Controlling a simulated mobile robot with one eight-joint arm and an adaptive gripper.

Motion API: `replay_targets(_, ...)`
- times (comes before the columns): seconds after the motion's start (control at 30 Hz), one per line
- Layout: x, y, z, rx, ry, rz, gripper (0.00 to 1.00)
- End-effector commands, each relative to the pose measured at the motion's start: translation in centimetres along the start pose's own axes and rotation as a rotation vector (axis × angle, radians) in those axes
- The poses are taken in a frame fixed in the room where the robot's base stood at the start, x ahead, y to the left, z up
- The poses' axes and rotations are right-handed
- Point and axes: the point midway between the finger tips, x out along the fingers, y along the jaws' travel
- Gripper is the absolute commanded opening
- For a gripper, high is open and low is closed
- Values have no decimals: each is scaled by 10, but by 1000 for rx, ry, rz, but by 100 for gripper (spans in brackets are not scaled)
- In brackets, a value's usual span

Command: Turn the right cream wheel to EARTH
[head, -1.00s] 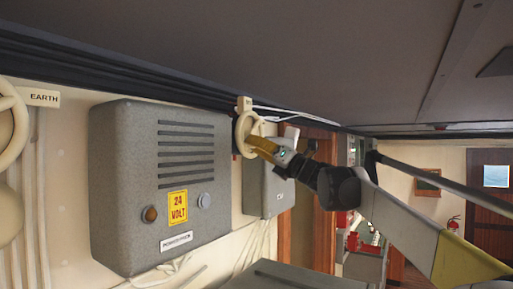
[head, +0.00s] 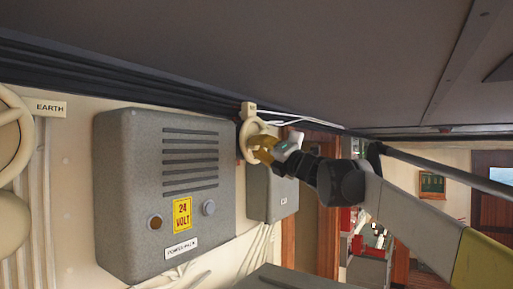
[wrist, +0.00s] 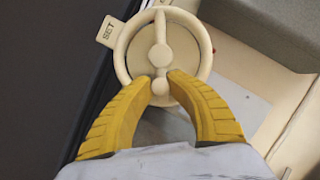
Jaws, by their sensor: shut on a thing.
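The right cream wheel (head: 246,139) is on the wall to the right of the grey power pack in the head view. In the wrist view the wheel (wrist: 207,48) is a round ring with a bar and a central hub, and a tag reading SET (wrist: 110,32) stands at its upper left. My gripper (wrist: 160,84) has its yellow fingers shut on the lower end of the wheel's bar, near the rim. The gripper also shows in the head view (head: 262,150), partly covering the wheel. No EARTH mark is visible beside this wheel.
A grey 24 VOLT power pack (head: 140,190) juts out left of the wheel. A smaller grey box (head: 268,195) is just below the wheel. Dark cables run above.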

Motion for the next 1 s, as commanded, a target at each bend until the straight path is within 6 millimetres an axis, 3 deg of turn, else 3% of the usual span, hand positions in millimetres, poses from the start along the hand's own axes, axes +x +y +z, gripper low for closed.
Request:
replay_targets(0.13,0,3,2,4,-2,4,0)
replay_targets(0.17,0,3,2,4,-2,4,21)
replay_targets(0.23,0,3,2,3,-2,4,42)
replay_targets(0.63,-7,1,1,0,-2,2,42)
replay_targets(1.0,-83,1,2,0,-3,1,42)
